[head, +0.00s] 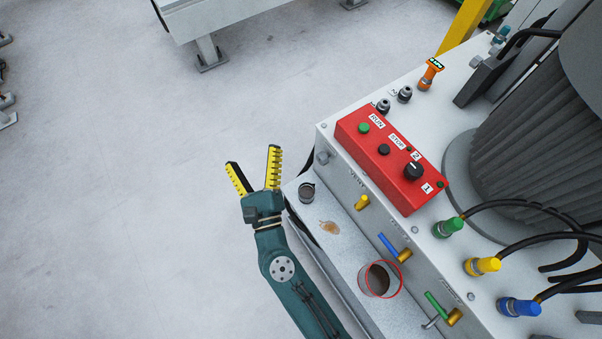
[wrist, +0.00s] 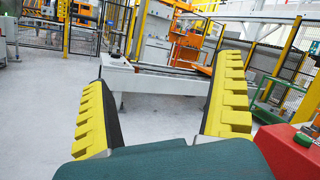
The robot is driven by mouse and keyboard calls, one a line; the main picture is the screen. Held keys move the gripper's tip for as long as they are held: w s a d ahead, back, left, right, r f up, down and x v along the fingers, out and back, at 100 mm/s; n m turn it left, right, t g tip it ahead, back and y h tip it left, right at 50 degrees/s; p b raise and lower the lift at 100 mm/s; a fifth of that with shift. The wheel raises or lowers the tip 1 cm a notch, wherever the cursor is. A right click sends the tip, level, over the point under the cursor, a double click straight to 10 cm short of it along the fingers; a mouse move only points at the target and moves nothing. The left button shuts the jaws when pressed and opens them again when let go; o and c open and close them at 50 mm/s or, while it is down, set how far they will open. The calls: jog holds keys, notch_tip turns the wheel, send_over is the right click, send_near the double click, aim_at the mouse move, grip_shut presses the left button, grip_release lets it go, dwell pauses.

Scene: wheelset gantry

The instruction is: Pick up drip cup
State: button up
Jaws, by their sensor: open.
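Two cups stand on the light ledge (head: 337,262) along the side of the white machine in the head view. One is a larger clear cup with a red rim and dark contents (head: 380,280), near the blue and green handles. The other is a small cup with dark contents (head: 307,192) at the ledge's far end. I cannot tell for sure which is the drip cup. My gripper (head: 252,157) is open and empty, left of the small cup and apart from both. Its yellow-padded fingers also show in the wrist view (wrist: 163,75), with neither cup visible there.
A brown stain (head: 329,227) lies on the ledge between the cups. A red control box (head: 390,160) sits on the machine top (head: 345,118). Valve handles, yellow (head: 362,202), blue (head: 388,244) and green (head: 436,304), stick out above the ledge.

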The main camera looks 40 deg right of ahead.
notch_tip(320, 180, down, 16)
jog(key=s+d+m+g+h+b, duration=0.1)
jog(key=s+d+m+g+b, duration=0.1)
jog(key=s+m+g+b, duration=0.15)
jog(key=m+g+b, duration=0.5)
jog(key=m+g, duration=0.2)
send_near(304, 200)
jog(key=shift+t+y, duration=0.25)
jog(key=shift+y, duration=0.05)
jog(key=b+x, duration=0.2)
jog(key=x, duration=0.2)
jog(key=b+x, duration=0.3)
jog(key=x, duration=0.1)
jog(key=shift+s+d+r, duration=0.15)
jog(key=shift+s+d, duration=0.05)
jog(key=shift+d, duration=0.05)
jog(key=shift+w+d, duration=0.25)
jog(key=shift+d, duration=0.05)
jog(key=b+x, duration=0.2)
jog(key=x, duration=0.1)
jog(key=b+x, duration=0.2)
jog(key=shift+s+f, duration=0.3)
jog(key=shift+s, duration=0.05)
jog(key=shift+w+d, duration=0.2)
jog(key=shift+s+a+r, duration=0.1)
jog(key=shift+c, duration=1.2)
jog(key=c, duration=1.1)
